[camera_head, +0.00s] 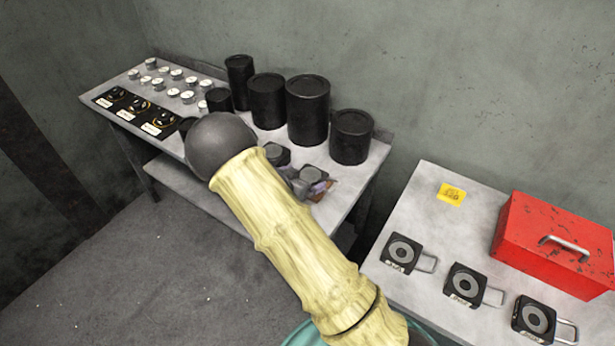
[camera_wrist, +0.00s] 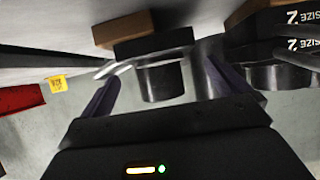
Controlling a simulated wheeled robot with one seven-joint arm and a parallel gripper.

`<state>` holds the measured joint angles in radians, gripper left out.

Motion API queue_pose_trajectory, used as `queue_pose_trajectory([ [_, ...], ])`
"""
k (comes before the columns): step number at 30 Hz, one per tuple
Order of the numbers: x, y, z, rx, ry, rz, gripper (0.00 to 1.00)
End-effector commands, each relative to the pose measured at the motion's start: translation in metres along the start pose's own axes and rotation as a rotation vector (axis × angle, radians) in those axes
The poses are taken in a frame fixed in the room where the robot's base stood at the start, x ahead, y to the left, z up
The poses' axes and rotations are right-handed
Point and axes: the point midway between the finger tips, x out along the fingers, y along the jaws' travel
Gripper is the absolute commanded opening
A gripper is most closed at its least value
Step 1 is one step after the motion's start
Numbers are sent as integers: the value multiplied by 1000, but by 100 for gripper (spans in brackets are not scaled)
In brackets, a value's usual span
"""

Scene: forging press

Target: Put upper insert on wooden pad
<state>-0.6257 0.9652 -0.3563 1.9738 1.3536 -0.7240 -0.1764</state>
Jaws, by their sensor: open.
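In the wrist view, which looks upside down, a dark block (camera_wrist: 153,46) with a dark cylinder (camera_wrist: 165,82) lies against a brown wooden pad (camera_wrist: 122,28). A silver loop handle (camera_wrist: 113,69) shows beside it. This block looks like an insert; whether it is the upper one I cannot tell. My gripper (camera_wrist: 168,88) is open, its purple fingers on either side of the cylinder with gaps visible. In the head view my arm hides most of the gripper; two black blocks with round grey tops (camera_head: 277,153) (camera_head: 312,175) are by it on the left table.
Several black canisters (camera_head: 307,108) line the left table's back. Small knobs (camera_head: 173,75) and dials (camera_head: 137,104) stand at its far end. The right table (camera_head: 405,207) holds several handled black blocks (camera_head: 402,252) and a red toolbox (camera_head: 556,243). Lettered blocks (camera_wrist: 285,45) crowd the wrist view's right.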

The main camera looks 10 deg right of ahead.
Motion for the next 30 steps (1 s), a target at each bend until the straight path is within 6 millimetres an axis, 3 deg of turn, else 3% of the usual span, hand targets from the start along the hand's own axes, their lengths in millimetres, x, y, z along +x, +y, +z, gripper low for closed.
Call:
queue_pose_trajectory([
  [6,-45,-1,0,2,0,-3,100],
  [12,-77,-1,0,1,0,-3,100],
  [17,-86,0,0,1,1,1,100],
  [30,-86,0,0,1,1,1,100],
])
